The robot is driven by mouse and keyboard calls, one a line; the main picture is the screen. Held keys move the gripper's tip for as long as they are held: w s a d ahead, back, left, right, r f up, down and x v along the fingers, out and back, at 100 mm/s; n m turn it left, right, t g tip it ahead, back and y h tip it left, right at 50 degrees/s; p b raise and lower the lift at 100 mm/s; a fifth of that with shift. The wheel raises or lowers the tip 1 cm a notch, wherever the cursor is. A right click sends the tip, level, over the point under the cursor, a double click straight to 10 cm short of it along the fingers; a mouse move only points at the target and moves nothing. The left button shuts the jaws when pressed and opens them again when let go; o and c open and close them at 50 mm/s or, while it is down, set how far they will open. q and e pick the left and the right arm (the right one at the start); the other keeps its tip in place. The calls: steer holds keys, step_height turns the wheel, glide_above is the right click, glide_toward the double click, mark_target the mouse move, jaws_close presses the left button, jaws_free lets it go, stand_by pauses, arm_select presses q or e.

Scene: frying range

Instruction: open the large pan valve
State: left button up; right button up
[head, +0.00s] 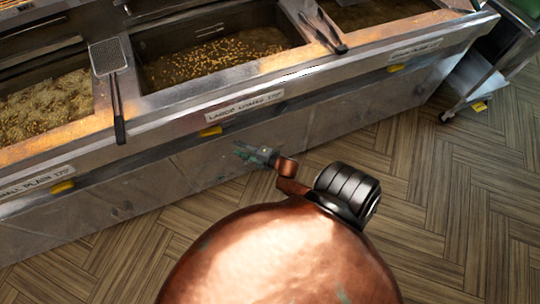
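The yellow valve handle (211,131) sits on the front of the fryer, just below a label (246,106) whose first word looks like LARGE; the rest is hard to read. Behind it is the middle pan (215,50) of oil with golden bits floating in it. My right gripper (243,150) is below and to the right of this handle, in front of the lower front panel, and appears apart from it. Its fingers are small and dark here, and I cannot tell whether they are open. It seems to hold nothing. My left gripper is not in view.
Other yellow handles sit at the left (62,187) and right (396,68) of the fryer front. A basket (107,57) and tongs (326,30) lie on the pan dividers. A metal trolley (487,75) stands at the right. The wooden floor (455,190) is clear.

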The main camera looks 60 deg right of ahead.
steer(key=s+f+m+g+h+p, duration=0.2)
steer(key=s+f+m+g+p, duration=0.3)
steer(key=s+f, duration=1.2)
steer(key=m+g, duration=0.1)
steer(key=m, duration=0.2)
steer(key=shift+a+p, duration=0.2)
steer(key=shift+p, duration=0.1)
